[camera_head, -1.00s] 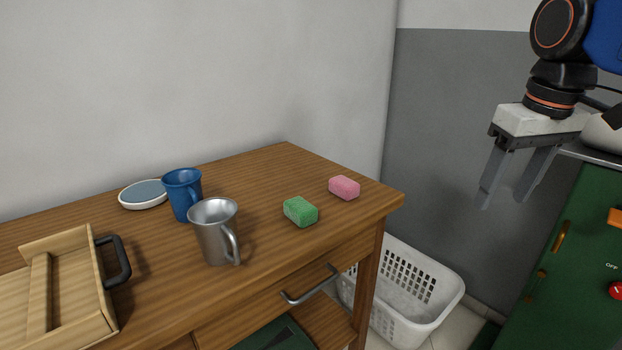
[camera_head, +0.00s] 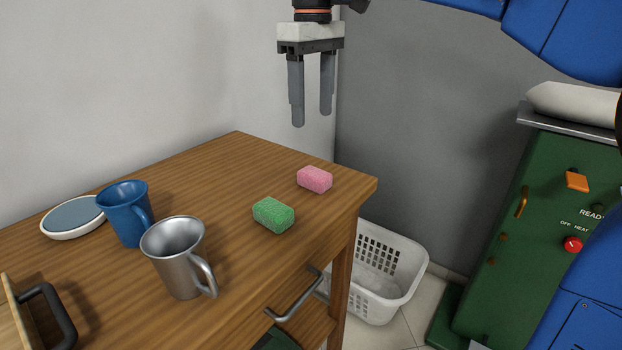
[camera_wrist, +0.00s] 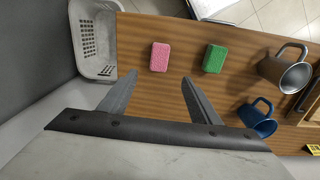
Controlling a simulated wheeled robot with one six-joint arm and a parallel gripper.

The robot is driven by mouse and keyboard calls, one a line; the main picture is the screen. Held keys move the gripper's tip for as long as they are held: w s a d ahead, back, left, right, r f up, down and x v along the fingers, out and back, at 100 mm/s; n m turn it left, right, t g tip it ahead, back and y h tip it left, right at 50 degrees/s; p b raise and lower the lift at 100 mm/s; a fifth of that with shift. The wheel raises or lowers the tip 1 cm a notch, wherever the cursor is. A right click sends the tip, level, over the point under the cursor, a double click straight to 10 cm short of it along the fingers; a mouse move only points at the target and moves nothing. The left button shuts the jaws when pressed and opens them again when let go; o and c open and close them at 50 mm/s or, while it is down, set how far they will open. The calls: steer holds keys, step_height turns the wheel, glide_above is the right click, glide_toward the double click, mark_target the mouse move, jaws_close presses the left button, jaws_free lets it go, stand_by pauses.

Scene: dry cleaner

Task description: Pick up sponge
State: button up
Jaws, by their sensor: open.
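A pink sponge (camera_head: 315,179) lies on the wooden table (camera_head: 235,165) near its right corner. A green sponge (camera_head: 273,215) lies to its left and nearer the front edge. Both sponges are apart from each other and untouched. My gripper (camera_head: 313,120) is open and empty, pointing down above the far part of the table. In the wrist view, the pink sponge (camera_wrist: 160,57) and the green sponge (camera_wrist: 214,59) lie beyond my open fingers (camera_wrist: 158,90), the pink one roughly in line with the gap between them.
A metal mug (camera_head: 180,262) and a blue mug (camera_head: 125,222) stand left of the green sponge. A round white-rimmed dish (camera_head: 73,217) and a wooden tray with a black handle (camera_head: 48,312) are further left. A white basket (camera_head: 385,280) stands on the floor. A green machine (camera_head: 530,230) is right.

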mark_target(315, 172)
steer(key=f, duration=1.3)
steer(key=shift+s+d+f, duration=0.1)
steer(key=shift+d, duration=0.15)
steer(key=c, duration=1.1)
